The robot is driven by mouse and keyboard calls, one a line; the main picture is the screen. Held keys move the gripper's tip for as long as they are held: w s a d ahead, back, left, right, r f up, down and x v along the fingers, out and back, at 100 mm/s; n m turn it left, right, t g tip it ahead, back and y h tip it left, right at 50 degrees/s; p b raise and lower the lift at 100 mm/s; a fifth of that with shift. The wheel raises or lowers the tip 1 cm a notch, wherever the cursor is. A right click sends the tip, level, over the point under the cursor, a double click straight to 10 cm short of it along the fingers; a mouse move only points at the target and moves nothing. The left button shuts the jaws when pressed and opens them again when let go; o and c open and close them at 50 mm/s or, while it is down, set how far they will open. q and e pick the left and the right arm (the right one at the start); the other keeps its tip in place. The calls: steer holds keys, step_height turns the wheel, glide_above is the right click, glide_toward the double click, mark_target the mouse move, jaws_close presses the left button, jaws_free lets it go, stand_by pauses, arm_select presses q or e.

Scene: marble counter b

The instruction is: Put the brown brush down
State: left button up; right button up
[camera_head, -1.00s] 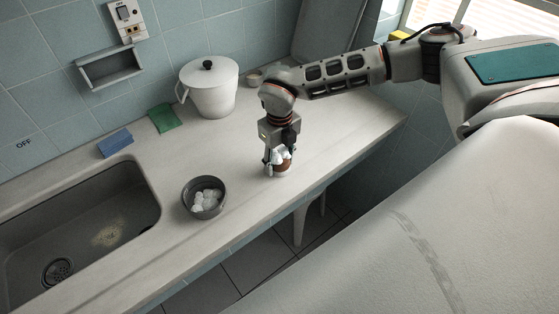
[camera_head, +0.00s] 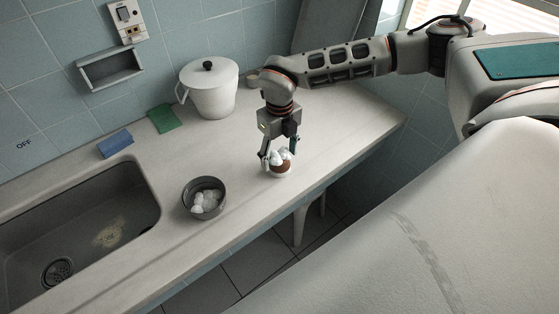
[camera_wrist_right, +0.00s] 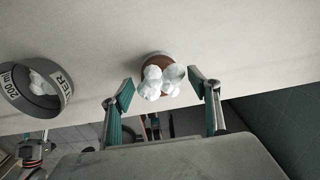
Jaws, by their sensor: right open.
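A small round brown-and-white thing, which I take to be the brown brush (camera_head: 281,170), stands on the counter (camera_head: 340,140) near its front edge. White lumps cover its top, and it also shows in the right wrist view (camera_wrist_right: 155,57). My right gripper (camera_head: 279,156) is open just above it, with the fingers spread to either side of the white lumps. In the right wrist view my right gripper (camera_wrist_right: 162,92) shows clear gaps between both fingers and the brush. My left gripper does not show in the head view.
A grey cup (camera_head: 188,202) with white lumps stands to the left, by the sink (camera_head: 85,262). A white lidded pot (camera_head: 212,98), a green cloth (camera_head: 164,118) and a blue sponge (camera_head: 116,143) are along the wall. The counter right of the brush is clear.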

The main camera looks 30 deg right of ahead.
mark_target(279, 158)
step_height(279, 158, up, 9)
steer(key=shift+f, duration=0.1)
stand_by(0.6)
steer(key=shift+s+a+f, duration=0.1)
